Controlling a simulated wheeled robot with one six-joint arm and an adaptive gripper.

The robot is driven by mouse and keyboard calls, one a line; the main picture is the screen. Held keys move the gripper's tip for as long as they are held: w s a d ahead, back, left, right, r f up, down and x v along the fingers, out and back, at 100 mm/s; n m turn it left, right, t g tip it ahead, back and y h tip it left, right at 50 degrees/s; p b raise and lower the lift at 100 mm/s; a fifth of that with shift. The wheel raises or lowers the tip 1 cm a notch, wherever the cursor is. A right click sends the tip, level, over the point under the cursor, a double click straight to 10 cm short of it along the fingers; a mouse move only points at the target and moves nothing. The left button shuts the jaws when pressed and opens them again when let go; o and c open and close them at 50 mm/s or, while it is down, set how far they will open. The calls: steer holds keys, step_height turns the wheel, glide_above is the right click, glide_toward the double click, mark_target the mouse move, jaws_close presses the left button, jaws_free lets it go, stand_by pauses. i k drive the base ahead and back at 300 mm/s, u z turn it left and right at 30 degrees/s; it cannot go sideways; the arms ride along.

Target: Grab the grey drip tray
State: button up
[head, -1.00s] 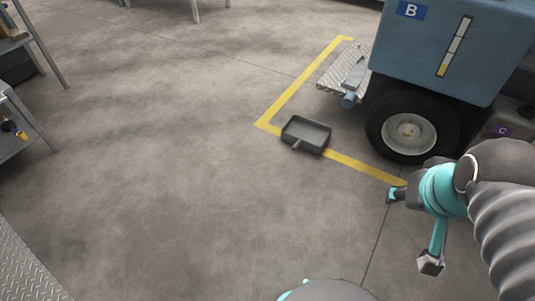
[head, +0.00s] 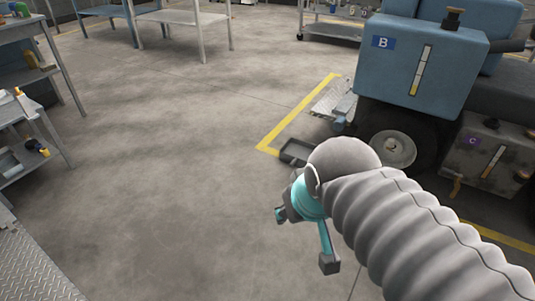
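The grey drip tray (head: 292,151) lies on the concrete floor at the corner of the yellow floor line, left of the black wheel. Its right part is hidden behind my arm; its left side shows. My gripper (head: 302,240), with teal and dark parts, is in front of the tray and lower in the picture. Its two fingers are spread apart with nothing between them. The gripper looks apart from the tray, but its height above the floor is hard to tell.
A blue machine marked B (head: 425,60) stands on the right above the wheel (head: 394,149), with a grey tank marked C (head: 485,165) beside it. Shelving (head: 45,75) stands at the left and tables (head: 185,18) at the back. The floor at centre left is clear.

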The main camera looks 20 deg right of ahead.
mark_target(295, 152)
steer(key=u, duration=0.85)
steer(key=i, duration=2.45)
steer(key=z, duration=1.4)
steer(key=i, duration=0.65)
steer(key=z, duration=0.6)
